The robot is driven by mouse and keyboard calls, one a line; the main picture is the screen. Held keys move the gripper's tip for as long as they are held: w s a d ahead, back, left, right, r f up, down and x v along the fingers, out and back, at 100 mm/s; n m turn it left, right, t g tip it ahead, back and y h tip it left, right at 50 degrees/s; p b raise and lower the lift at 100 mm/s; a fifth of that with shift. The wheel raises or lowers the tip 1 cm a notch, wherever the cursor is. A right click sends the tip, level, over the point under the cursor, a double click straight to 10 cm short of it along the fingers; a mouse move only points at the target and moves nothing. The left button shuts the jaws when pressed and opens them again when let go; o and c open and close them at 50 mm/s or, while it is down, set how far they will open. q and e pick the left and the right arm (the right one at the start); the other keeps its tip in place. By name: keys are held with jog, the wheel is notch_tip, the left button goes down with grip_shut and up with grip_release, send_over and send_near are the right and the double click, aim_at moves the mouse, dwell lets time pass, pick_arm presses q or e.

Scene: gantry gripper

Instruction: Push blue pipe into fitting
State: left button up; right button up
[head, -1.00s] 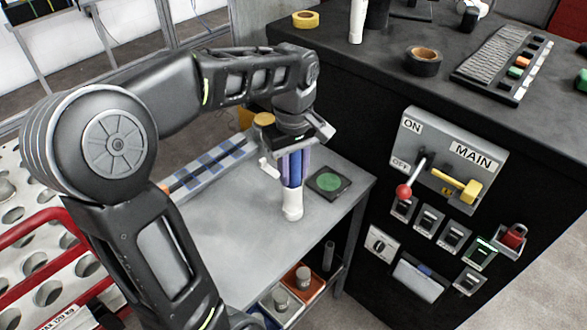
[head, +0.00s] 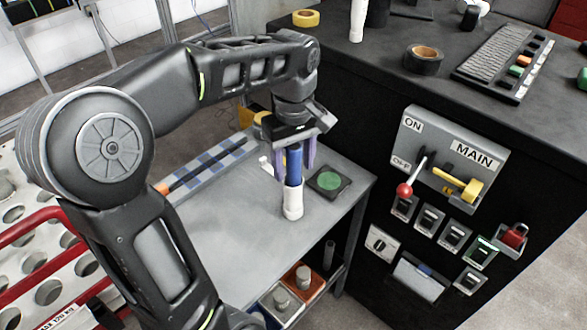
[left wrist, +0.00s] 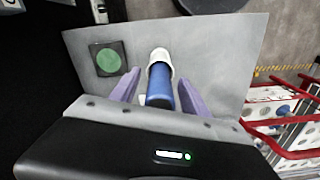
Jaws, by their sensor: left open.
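The blue pipe (head: 293,166) stands upright in the mouth of the white fitting (head: 292,200) on the grey table. In the left wrist view the blue pipe (left wrist: 160,88) shows with the white fitting (left wrist: 160,58) at its far end. My left gripper (head: 294,170) is above the table with its purple fingers on either side of the pipe. In the left wrist view the left gripper (left wrist: 155,97) is open, with gaps between its fingers and the pipe. How deep the pipe sits is hard to tell. My right gripper is not in view.
A black pad with a green disc (head: 328,181) lies right of the fitting. A blue-and-grey strip (head: 208,164) lies to the left. Bins (head: 290,290) sit below the front edge. A black cabinet with a MAIN switch panel (head: 452,160) stands at right.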

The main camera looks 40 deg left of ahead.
aim_at(293, 146)
pick_arm(q)
notch_tip(293, 146, up, 6)
jog(key=shift+f+p, duration=0.2)
jog(key=shift+p, duration=0.35)
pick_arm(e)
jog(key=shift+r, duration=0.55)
pick_arm(q)
jog(key=shift+c, duration=0.2)
jog(key=shift+r, duration=0.1)
jog(key=shift+c, duration=0.7)
notch_tip(293, 146, up, 6)
jog(key=p, duration=0.6)
jog(key=c, duration=0.6)
notch_tip(293, 146, up, 2)
jog(key=m+p, duration=0.2)
jog(key=p, duration=0.3)
jog(key=shift+r+m, duration=0.2)
jog(key=shift+m, duration=0.2)
grip_shut()
jog(key=shift+r+m+p, duration=0.1)
jog(key=shift+m+p, duration=0.3)
jog(key=shift+p, duration=0.25)
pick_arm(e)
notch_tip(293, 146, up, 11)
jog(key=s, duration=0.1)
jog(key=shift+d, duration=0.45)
pick_arm(q)
jog(key=shift+f, duration=0.2)
